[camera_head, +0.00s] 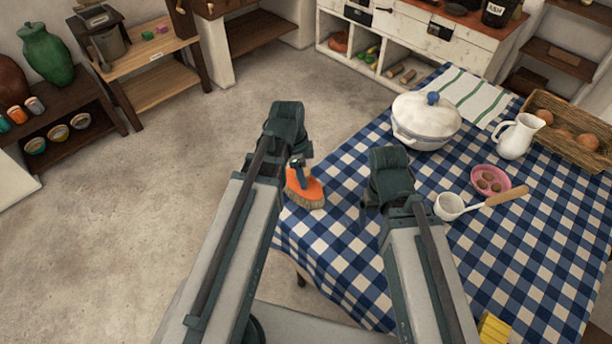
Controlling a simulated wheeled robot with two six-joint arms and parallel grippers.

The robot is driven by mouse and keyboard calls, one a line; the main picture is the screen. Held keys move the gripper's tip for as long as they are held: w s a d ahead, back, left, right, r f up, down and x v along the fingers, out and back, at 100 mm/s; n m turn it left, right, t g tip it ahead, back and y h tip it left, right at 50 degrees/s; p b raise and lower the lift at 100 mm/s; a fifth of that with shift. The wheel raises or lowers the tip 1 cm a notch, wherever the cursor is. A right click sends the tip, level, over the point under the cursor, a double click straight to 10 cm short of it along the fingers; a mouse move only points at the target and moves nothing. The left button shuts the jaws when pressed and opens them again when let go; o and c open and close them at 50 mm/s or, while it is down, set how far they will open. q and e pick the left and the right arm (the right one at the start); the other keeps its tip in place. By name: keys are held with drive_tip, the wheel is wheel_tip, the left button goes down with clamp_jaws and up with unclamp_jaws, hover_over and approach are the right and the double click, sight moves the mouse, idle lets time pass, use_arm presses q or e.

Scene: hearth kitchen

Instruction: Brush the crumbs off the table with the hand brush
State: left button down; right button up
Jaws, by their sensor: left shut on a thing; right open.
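The hand brush (305,190) has an orange body and tan bristles. It is at the left edge of the table (485,248), which has a blue-and-white checked cloth. My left gripper (298,162) is shut on the brush's dark upper part, with the bristles pointing down. I cannot tell whether the bristles touch the cloth. My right gripper (364,207) is open and empty over the table, right of the brush, and mostly hidden by its own wrist. I can make out no crumbs on the cloth; my arms cover part of it.
A white lidded pot (426,124), a striped towel (470,96), a white jug (519,136), a wicker basket (569,111), a pink dish (491,180), a ladle (450,206) and a yellow block (493,328) are on the table. Open floor (130,240) lies to the left.

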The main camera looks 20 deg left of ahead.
sight(291, 170)
use_arm(q)
drive_tip(key=shift+w+a+r, duration=0.1)
drive_tip(key=shift+w+a, duration=0.25)
drive_tip(key=shift+a, duration=0.2)
drive_tip(key=shift+w+a, duration=0.3)
drive_tip(key=shift+a, duration=0.25)
drive_tip(key=shift+w+a, duration=0.1)
drive_tip(key=shift+w+a, duration=0.4)
drive_tip(key=shift+a, duration=0.3)
drive_tip(key=shift+w+a, duration=0.35)
drive_tip(key=shift+a, duration=0.3)
drive_tip(key=shift+w, duration=0.1)
drive_tip(key=shift+w+d, duration=0.4)
drive_tip(key=shift+w, duration=0.4)
drive_tip(key=shift+s+d+f, duration=0.1)
drive_tip(key=shift+s+d, duration=0.45)
drive_tip(key=shift+d, duration=0.25)
drive_tip(key=shift+s+d+f, duration=0.1)
drive_tip(key=shift+s+d, duration=0.45)
drive_tip(key=shift+d, duration=0.25)
drive_tip(key=shift+s+d, duration=0.1)
drive_tip(key=shift+s+d, duration=0.4)
drive_tip(key=shift+d, duration=0.35)
drive_tip(key=shift+s+d, duration=0.35)
drive_tip(key=shift+d, duration=0.4)
drive_tip(key=shift+d, duration=0.1)
